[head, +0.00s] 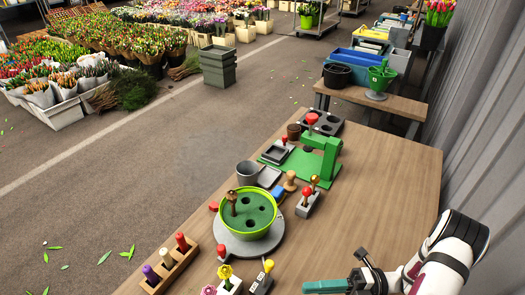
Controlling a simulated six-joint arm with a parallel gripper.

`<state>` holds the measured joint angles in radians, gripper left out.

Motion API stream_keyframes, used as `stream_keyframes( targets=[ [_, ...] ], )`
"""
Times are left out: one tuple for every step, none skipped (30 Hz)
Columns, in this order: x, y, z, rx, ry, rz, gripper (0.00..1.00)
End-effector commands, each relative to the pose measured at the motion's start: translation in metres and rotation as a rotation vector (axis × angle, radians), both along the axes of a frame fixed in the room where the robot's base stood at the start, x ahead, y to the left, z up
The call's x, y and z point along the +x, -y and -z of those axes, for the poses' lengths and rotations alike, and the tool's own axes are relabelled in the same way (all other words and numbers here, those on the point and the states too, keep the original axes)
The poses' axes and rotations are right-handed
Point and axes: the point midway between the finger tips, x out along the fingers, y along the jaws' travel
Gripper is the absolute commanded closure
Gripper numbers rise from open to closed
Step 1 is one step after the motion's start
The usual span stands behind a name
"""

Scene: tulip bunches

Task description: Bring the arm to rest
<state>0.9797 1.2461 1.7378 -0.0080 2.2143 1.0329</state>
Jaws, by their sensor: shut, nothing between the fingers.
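My gripper (331,286) is at the bottom of the head view, over the wooden table (373,185). Its green fingers are together and point left, with nothing held in them. My white and black arm comes in from the lower right corner. The gripper is apart from the things on the table. Its height over the table top is hard to tell.
A green bowl (248,213) stands on a grey round base (245,246) left of my gripper. A wooden rack (169,264) with coloured pegs is farther left. A green press (320,158) stands behind. The table's right part is clear, with a corrugated wall (480,120) beyond.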

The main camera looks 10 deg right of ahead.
Motion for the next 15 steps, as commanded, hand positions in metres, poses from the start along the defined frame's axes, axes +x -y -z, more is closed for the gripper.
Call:
stream_keyframes(
  targets=[
    [0.002,-0.009,-0.018,-0.083,0.095,-0.079,1.0],
    [0.001,-0.017,-0.031,-0.146,0.176,-0.146,1.0],
    [-0.002,-0.03,-0.05,-0.234,0.308,-0.254,1.0],
    [-0.006,-0.041,-0.063,-0.298,0.42,-0.345,1.0],
    [-0.011,-0.051,-0.076,-0.356,0.535,-0.438,1.0],
    [-0.02,-0.065,-0.091,-0.424,0.693,-0.565,1.0],
    [-0.028,-0.074,-0.101,-0.466,0.812,-0.661,1.0],
    [-0.036,-0.082,-0.109,-0.503,0.935,-0.76,1.0],
    [-0.047,-0.092,-0.119,-0.543,1.099,-0.89,1.0],
    [-0.056,-0.098,-0.126,-0.565,1.225,-0.991,1.0],
    [-0.065,-0.104,-0.131,-0.581,1.35,-1.09,1.0],
    [-0.076,-0.109,-0.136,-0.594,1.513,-1.22,1.0],
    [-0.084,-0.112,-0.139,-0.597,1.628,-1.314,1.0],
    [-0.091,-0.115,-0.141,-0.594,1.738,-1.4,1.0],
    [-0.098,-0.117,-0.142,-0.586,1.871,-1.507,1.0]
  ],
)
